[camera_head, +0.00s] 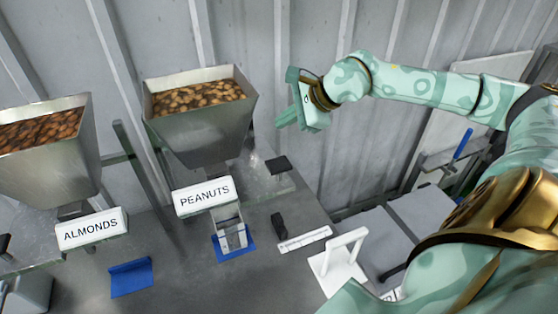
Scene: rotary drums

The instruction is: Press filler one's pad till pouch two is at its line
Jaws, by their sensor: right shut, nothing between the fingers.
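A metal filler hopper (205,132) full of peanuts stands at centre left, with a "PEANUTS" sign (204,197) below it. A dark square pad (278,164) sits to its right. A see-through pouch or holder (229,226) stands under the sign on a blue mat (221,254); its fill level and line are too small to tell. A second hopper (50,165), marked "ALMONDS" (92,229), is at the left. No filler number shows. My right gripper (284,118) is shut and empty, above the pad and apart from it. My left gripper is not in view.
A small black block (278,224), a white marked strip (304,240) and a white handled piece (339,263) are at the lower middle. A ribbed grey wall stands behind. Air between gripper and pad is clear.

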